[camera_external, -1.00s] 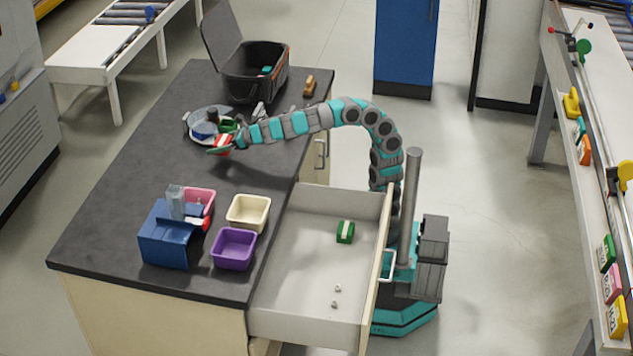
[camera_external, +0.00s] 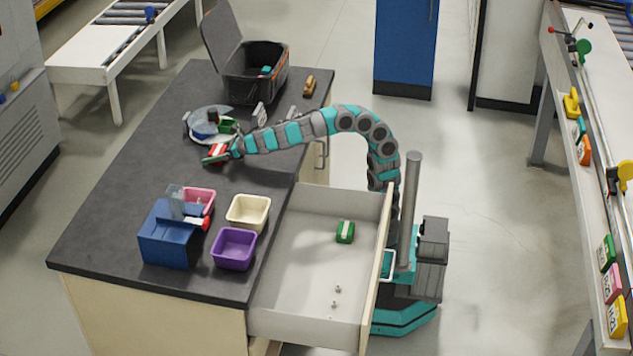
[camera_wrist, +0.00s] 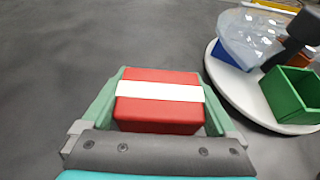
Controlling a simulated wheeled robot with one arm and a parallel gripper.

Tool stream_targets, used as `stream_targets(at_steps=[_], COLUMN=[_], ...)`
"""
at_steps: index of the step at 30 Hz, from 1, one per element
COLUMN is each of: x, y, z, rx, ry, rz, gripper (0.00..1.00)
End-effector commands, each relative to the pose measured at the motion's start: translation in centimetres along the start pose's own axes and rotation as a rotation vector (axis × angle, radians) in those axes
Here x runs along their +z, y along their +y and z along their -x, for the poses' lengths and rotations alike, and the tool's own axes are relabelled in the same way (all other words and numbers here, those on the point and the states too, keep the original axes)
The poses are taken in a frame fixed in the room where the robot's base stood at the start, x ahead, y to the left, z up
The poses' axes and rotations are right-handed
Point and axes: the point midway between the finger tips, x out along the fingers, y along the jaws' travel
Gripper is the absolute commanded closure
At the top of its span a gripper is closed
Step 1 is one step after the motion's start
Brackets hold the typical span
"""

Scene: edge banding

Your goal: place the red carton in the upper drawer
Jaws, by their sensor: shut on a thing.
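The red carton (camera_wrist: 160,115) with a white band is between the green fingers of my gripper (camera_wrist: 160,103) in the wrist view. My gripper is shut on it. In the external view my gripper (camera_external: 219,153) holds the red carton (camera_external: 214,155) over the worktop, beside the round turntable. I cannot tell whether the carton touches the worktop. The upper drawer (camera_external: 275,283) is pulled open at the right side of the bench. A green carton with a pale band (camera_external: 345,232) and small white bits lie in it.
The turntable (camera_wrist: 243,101) carries a green bin (camera_wrist: 284,98), a blue bin and a clear part. Purple (camera_external: 234,248), cream (camera_external: 248,212) and pink bins and a blue device (camera_external: 166,236) stand near the drawer. An open black case (camera_external: 240,87) stands at the back.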

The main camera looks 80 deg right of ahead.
Motion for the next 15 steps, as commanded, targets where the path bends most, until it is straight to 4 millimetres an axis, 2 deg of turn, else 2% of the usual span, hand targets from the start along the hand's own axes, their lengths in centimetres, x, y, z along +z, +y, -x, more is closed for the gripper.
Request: stream_targets(at_steps=[2, 13, 15], x=[0.0, 0.4, 0.5], y=[0.0, 0.1, 0.0], z=[0.0, 0.2, 1.1], rx=[0.000, 0.003, 0.002], ry=[0.000, 0.001, -0.001], rz=[0.000, -0.002, -0.001], gripper=[0.00, 0.00, 0.00])
